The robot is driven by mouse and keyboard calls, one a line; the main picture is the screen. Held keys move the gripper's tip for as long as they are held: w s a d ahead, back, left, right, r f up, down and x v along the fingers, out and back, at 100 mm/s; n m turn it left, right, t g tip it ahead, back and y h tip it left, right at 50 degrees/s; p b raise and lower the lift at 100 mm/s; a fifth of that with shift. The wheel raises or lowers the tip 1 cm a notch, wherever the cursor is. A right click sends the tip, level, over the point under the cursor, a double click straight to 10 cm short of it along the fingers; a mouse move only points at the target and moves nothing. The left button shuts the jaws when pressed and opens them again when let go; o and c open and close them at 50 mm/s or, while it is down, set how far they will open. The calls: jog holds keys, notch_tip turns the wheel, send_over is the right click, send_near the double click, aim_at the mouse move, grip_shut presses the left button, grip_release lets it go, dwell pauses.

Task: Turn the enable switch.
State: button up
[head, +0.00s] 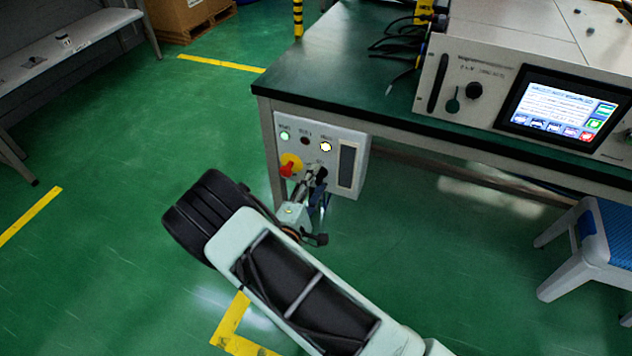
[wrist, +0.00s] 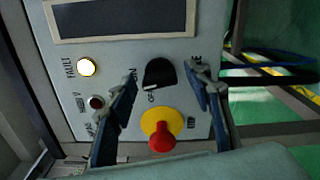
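The enable switch (wrist: 159,73) is a black rotary knob on a light grey control panel (wrist: 110,56), with ON and OFF lettering beside it. In the wrist view my gripper (wrist: 163,78) is open, one finger on each side of the knob. Gaps show between the fingers and the knob, and I cannot tell how deep the tips reach. In the head view the panel (head: 345,133) hangs under the table's left front corner. My gripper (head: 318,174) is in front of its lower part and largely hides the knob there.
A red emergency stop on a yellow base (wrist: 160,138) sits close beside the switch, between the fingers' lower parts. A bright lamp (wrist: 87,67) and a dark red lamp (wrist: 96,102) are on the panel. The green-topped table (head: 340,60) overhangs it. A blue-seated stool (head: 590,240) stands right.

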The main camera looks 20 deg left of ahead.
jog(key=s, duration=1.2)
jog(key=shift+a, duration=0.45)
